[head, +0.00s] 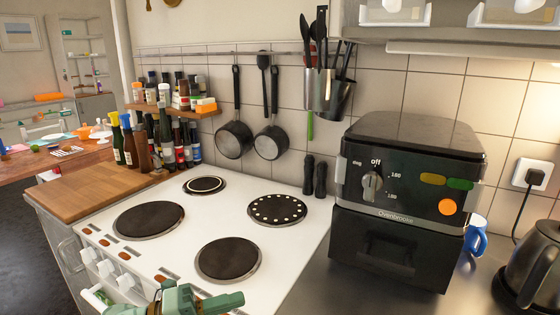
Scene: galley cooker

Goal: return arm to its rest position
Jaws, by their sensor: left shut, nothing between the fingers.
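My left gripper (232,300) is green and shows at the bottom of the head view, in front of the white cooker (210,211). Its fingers are shut and empty, pointing to the right. They appear near the cooker's front edge, below the front right hotplate (228,260). I cannot tell exactly how high above the surface they are. Most of the left arm is cut off by the bottom edge. My right gripper is not in view.
A black air fryer (385,250) stands right of the cooker, with a kettle (535,265) and blue mug (475,238) beyond. A wooden board (90,190), bottles (140,145) and two black mills (314,177) border the cooker. Pans (234,139) hang behind.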

